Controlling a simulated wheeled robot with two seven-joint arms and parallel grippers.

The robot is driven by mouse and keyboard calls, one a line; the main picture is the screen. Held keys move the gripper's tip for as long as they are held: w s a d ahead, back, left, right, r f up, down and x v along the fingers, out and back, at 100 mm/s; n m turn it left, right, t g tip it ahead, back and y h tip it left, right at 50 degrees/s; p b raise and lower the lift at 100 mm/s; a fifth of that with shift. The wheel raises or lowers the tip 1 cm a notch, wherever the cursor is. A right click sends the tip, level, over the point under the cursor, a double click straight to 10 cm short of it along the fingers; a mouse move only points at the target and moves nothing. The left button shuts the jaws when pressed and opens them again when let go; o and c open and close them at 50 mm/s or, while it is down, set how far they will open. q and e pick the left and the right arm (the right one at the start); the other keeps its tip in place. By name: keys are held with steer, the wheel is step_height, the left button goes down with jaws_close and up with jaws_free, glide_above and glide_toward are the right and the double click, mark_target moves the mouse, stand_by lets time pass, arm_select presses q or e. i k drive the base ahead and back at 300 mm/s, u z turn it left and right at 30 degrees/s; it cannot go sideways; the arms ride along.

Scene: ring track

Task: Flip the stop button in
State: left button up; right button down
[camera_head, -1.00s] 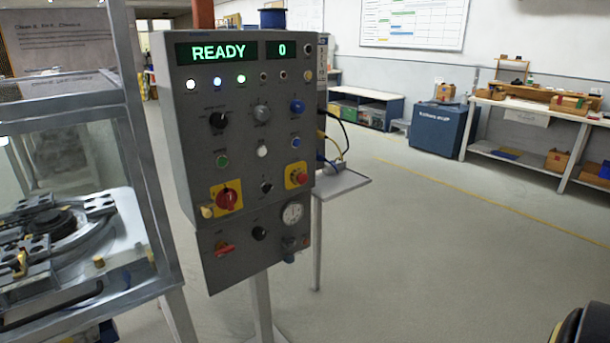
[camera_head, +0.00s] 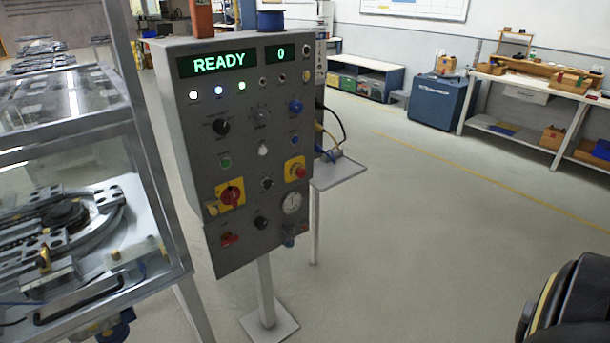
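A grey control panel (camera_head: 245,215) stands on a post left of centre. Its display (camera_head: 219,63) reads READY, and a smaller one beside it reads 0. A red mushroom button on a yellow plate (camera_head: 295,169) sits at the panel's right side. A larger red knob on a yellow plate (camera_head: 230,194) sits lower left. I cannot tell from here whether either is pressed in. Other knobs, small buttons, a gauge (camera_head: 291,202) and a red handle (camera_head: 229,239) are also on the panel. Neither gripper is in view; a black and yellow part, probably mine, shows at lower right.
A glass-sided metal enclosure (camera_head: 140,190) with a ring track (camera_head: 65,215) stands close to the panel's left. A small shelf with cables (camera_head: 340,174) juts out at its right. A blue bin (camera_head: 436,100) and workbench (camera_head: 535,85) are farther back. The floor right of the panel is clear.

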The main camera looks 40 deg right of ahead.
mark_target(301, 173)
steer(key=z, duration=0.55)
steer(key=k, duration=0.65)
steer(key=z, duration=0.95)
steer(key=i, duration=1.4)
steer(key=u, duration=0.85)
steer(key=i, duration=0.5)
steer(key=u, duration=0.45)
